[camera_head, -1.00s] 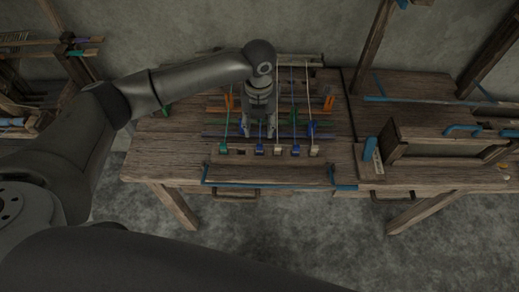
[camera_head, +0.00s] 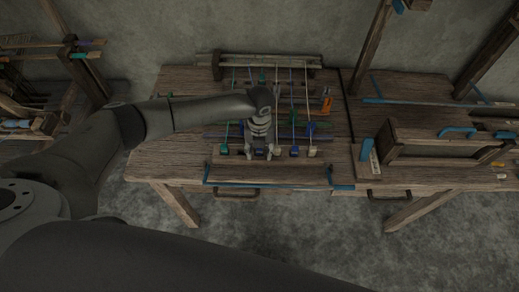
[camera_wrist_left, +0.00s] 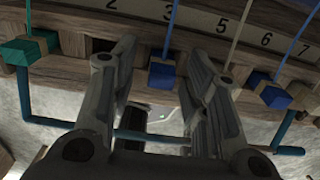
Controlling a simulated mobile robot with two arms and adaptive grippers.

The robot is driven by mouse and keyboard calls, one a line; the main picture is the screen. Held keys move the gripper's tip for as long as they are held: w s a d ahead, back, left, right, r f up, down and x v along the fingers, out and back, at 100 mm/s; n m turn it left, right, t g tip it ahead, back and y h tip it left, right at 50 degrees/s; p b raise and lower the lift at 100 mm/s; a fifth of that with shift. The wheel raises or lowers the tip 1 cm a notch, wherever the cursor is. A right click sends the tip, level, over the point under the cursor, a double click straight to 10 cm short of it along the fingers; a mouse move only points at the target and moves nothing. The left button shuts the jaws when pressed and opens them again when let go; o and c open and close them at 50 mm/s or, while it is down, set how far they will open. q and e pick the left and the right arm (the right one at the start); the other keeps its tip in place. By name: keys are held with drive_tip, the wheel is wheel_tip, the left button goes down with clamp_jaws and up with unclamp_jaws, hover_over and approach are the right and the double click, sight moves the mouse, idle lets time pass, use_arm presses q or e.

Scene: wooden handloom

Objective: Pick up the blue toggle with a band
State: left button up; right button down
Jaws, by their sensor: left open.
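My left gripper (camera_head: 262,153) is over the front toggle row of the handloom, open and pointing down. In the left wrist view its fingers (camera_wrist_left: 161,60) stand either side of a blue toggle (camera_wrist_left: 162,75) below the number 3. This toggle hangs on a blue band (camera_wrist_left: 171,22), and gaps show between it and the fingers. A green toggle (camera_wrist_left: 30,47) is at the left. My right gripper is not seen.
A pale toggle (camera_head: 313,151) ends the row at the right. A numbered wooden strip (camera_wrist_left: 222,42) lies behind the toggles. A blue bar (camera_wrist_left: 150,135) runs along the front edge. A wooden frame box (camera_head: 435,144) stands on the bench at the right.

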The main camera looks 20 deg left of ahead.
use_arm(q)
drive_tip(key=c, duration=0.8)
drive_tip(key=shift+r, duration=0.1)
drive_tip(key=shift+r+b, duration=0.3)
drive_tip(key=shift+r, duration=0.1)
wheel_tip(320, 180, up, 2)
drive_tip(key=shift+r+b, duration=0.1)
drive_tip(key=shift+b, duration=0.5)
drive_tip(key=s+d+r+b, duration=0.1)
drive_tip(key=s+r+b, duration=0.1)
drive_tip(key=s+r, duration=0.8)
drive_tip(key=s, duration=0.4)
drive_tip(key=shift+d, duration=0.35)
